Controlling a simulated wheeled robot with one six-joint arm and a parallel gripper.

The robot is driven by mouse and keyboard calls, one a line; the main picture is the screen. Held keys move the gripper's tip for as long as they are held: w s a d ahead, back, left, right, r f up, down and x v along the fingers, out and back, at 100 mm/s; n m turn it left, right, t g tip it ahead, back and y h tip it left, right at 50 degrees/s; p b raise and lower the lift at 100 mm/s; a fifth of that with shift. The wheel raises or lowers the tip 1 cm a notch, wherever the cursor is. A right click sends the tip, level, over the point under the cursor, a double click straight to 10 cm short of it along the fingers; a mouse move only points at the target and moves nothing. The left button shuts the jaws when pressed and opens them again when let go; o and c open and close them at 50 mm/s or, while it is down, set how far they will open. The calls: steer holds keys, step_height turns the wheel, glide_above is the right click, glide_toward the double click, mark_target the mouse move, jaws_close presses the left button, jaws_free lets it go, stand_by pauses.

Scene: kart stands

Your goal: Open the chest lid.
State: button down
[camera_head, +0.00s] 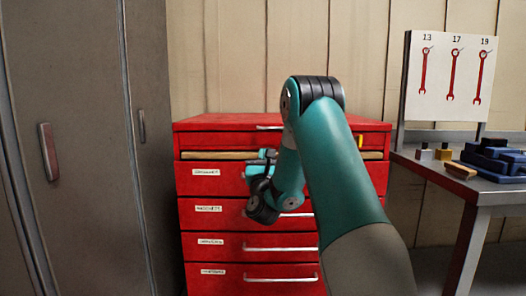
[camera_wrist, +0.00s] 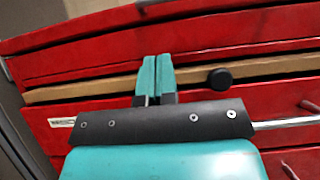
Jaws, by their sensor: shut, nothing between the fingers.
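The red tool chest (camera_head: 210,140) stands against the wall, behind my arm in the head view. Its lid (camera_head: 215,123) looks down, with a pale bar handle (camera_head: 268,127) on the upper front. A bit of that handle seems to show at the top of the wrist view (camera_wrist: 145,3). My gripper (camera_head: 267,154) is in front of the chest, near a tan strip (camera_head: 218,155) below the upper front. In the wrist view my gripper's teal fingers (camera_wrist: 155,68) are together and empty, overlapping the tan strip. Whether they touch the chest I cannot tell. My arm hides part of the chest's right side.
Several labelled drawers with bar handles (camera_head: 282,249) lie below the tan strip. Grey lockers (camera_head: 85,100) stand at the left. A bench (camera_head: 470,183) at the right holds blue parts and small blocks, with a wrench board (camera_head: 450,75) above. A dark round knob (camera_wrist: 220,78) shows near my fingers.

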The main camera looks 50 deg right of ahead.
steer(key=r+p, duration=0.1)
steer(key=p, duration=0.1)
steer(key=w+d+r+p, duration=0.1)
steer(key=r+p, duration=0.3)
steer(key=shift+w+d+p, duration=0.2)
steer(key=shift+d+p, duration=0.1)
steer(key=shift+d, duration=0.05)
